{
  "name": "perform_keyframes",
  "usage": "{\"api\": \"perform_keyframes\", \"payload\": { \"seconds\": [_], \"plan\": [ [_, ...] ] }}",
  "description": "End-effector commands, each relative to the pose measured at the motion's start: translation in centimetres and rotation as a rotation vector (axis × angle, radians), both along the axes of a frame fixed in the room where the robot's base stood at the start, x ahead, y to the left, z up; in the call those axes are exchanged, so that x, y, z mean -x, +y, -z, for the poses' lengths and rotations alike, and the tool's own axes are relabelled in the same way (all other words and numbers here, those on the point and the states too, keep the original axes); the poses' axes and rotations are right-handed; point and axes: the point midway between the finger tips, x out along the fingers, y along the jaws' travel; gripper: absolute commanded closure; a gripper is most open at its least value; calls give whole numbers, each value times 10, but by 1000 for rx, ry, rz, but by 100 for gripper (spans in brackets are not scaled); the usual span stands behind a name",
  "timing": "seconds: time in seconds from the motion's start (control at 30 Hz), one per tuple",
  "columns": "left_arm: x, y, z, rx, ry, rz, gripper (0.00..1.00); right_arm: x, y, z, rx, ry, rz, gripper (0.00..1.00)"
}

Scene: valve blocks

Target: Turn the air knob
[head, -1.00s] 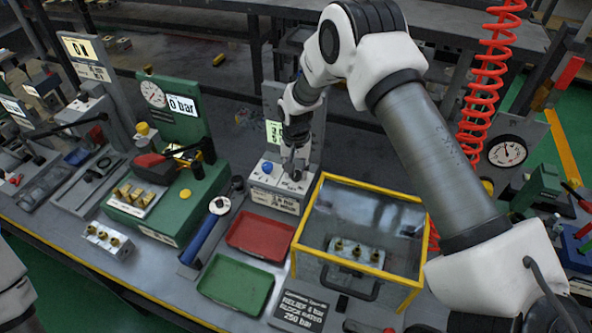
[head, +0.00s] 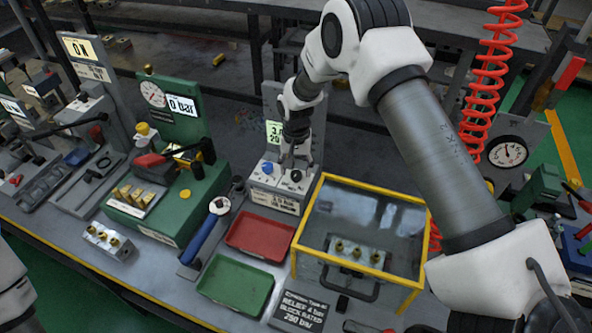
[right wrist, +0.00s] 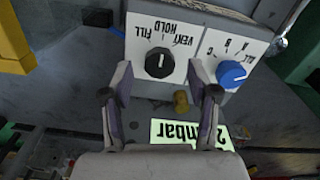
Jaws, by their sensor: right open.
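The black air knob (right wrist: 159,63) sits on a white label plate with VENT, HOLD and FILL, upside down in the right wrist view. Its white mark runs roughly up and down there. In the head view the gripper (head: 288,163) hangs over the box. My left gripper is out of view.
A blue knob (right wrist: 231,74) with A, B, C and ALL labels sits close beside the black knob. A red tray (head: 261,235) and a yellow-framed clear box (head: 310,215) stand near the grey box.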

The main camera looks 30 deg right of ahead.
Motion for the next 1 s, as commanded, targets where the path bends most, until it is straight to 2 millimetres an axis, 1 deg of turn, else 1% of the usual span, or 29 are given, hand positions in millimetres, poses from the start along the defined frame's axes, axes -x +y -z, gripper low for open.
{"api": "perform_keyframes", "payload": {
  "seconds": [0.2,0.3,0.4,0.5,0.57,1.0],
  "plan": [
    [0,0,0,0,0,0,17,-1,0,-55,0,-4,0,40],
    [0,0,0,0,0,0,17,-1,0,-79,0,-4,0,40],
    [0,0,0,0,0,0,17,-1,0,-96,0,-1,0,40],
    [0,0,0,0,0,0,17,0,0,-104,-1,1,0,40],
    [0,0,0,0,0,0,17,0,0,-106,-1,1,0,40],
    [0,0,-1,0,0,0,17,0,0,-107,-1,1,0,40]
  ]
}}
